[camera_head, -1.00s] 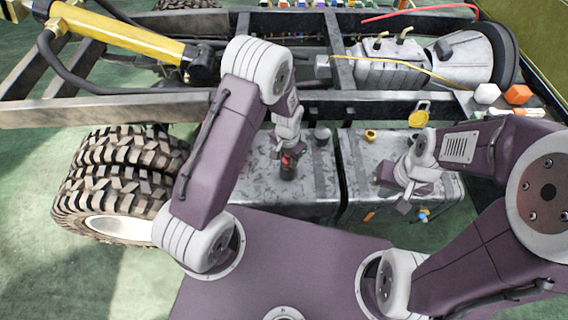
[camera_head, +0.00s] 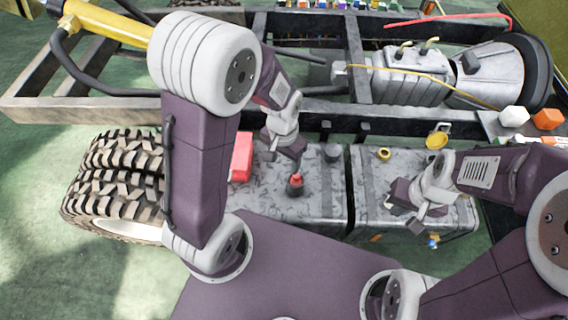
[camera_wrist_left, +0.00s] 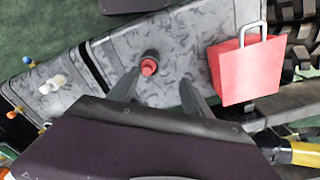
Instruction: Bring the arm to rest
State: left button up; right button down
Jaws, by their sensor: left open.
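My left arm arches over the dark chassis, with its left gripper (camera_head: 287,160) above the grey patterned tank (camera_head: 265,195). In the left wrist view its two fingers (camera_wrist_left: 158,92) stand apart with nothing between them. A dark fitting with a red cap (camera_head: 296,181) stands upright on the tank and shows beyond the fingers in the left wrist view (camera_wrist_left: 149,67). My right gripper (camera_head: 410,208) hangs over the right tank (camera_head: 375,215); its jaw opening is too small to judge.
A red box with a pale handle (camera_wrist_left: 246,72) sits beside the fitting, partly behind my left arm in the head view (camera_head: 241,157). Big tyres (camera_head: 110,180) stand at left. Chassis rails (camera_head: 320,112) cross behind; a yellow filler cap (camera_head: 437,137) is on the right.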

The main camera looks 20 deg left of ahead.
pick_arm(q)
jog(key=s+a+r+n+p, duration=0.2)
jog(key=s+a+r+n, duration=0.1)
jog(key=s+r, duration=0.3)
jog(key=shift+s+a+t+p, duration=0.2)
jog(key=shift+a+t+p, duration=0.15)
jog(key=shift+a, duration=0.25)
pick_arm(e)
jog(key=shift+s+a+r, duration=0.1)
jog(key=shift+s+r, duration=0.1)
jog(key=shift+r, duration=0.5)
jog(key=shift+s+r, duration=0.15)
jog(key=shift+r, duration=0.55)
